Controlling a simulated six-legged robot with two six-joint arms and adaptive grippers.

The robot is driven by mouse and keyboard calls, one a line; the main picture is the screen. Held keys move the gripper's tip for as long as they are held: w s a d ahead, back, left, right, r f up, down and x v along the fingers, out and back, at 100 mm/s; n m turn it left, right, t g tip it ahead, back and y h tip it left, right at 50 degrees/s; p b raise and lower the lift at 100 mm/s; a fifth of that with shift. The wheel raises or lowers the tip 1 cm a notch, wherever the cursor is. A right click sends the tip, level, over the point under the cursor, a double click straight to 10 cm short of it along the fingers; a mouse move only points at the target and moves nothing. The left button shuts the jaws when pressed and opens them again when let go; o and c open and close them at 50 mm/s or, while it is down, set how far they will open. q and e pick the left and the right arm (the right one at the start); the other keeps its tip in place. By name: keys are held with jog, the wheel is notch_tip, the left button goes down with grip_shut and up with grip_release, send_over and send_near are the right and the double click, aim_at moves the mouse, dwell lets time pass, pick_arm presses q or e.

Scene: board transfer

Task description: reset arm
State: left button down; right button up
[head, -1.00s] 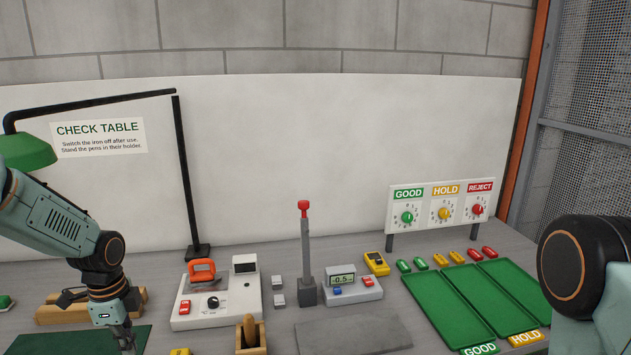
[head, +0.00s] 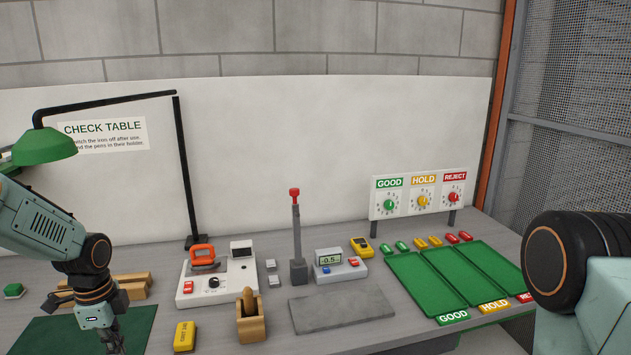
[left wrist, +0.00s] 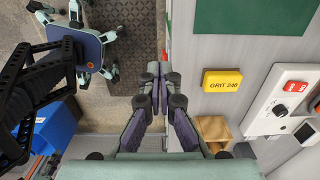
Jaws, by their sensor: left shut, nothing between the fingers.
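My left arm comes in from the left in the head view, with its gripper (head: 112,346) low over the green mat (head: 60,335), the fingertips at the bottom edge. In the left wrist view the left gripper (left wrist: 158,80) points away with its fingers together and nothing between them. It is over the table's front edge and the floor, left of the yellow GRIT 240 block (left wrist: 222,80). A dark round joint and pale link of my right arm show at the right of the head view; its gripper is out of frame.
The iron station (head: 205,296), wooden holder (head: 252,329), grey slab (head: 340,308) and meter (head: 350,274) stand mid-table. Green trays (head: 420,288) lie right, below the dial board (head: 402,209). A lamp shade (head: 45,147) hangs above my left arm. A blue bin (left wrist: 58,130) stands on the floor.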

pick_arm(q)
jog(key=w+d+f+n+t, duration=0.3)
jog(key=w+d+n, duration=0.1)
jog(key=d+n, duration=0.15)
jog(key=s+d+f+n+t+h+b, duration=0.1)
jog(key=s+d+f+n+b, duration=0.7)
jog(key=f, duration=0.5)
jog(key=s+d+f+g+b, duration=0.2)
jog(key=s+f+b, duration=0.4)
jog(key=s+f, duration=0.4)
jog(key=s+d+f+n+g+y+b, duration=0.1)
jog(key=s+d+f+b, duration=0.3)
jog(key=s, duration=1.4)
notch_tip(320, 180, down, 6)
jog(key=g+b, duration=0.1)
jog(key=b, duration=0.2)
jog(key=shift+s, duration=0.1)
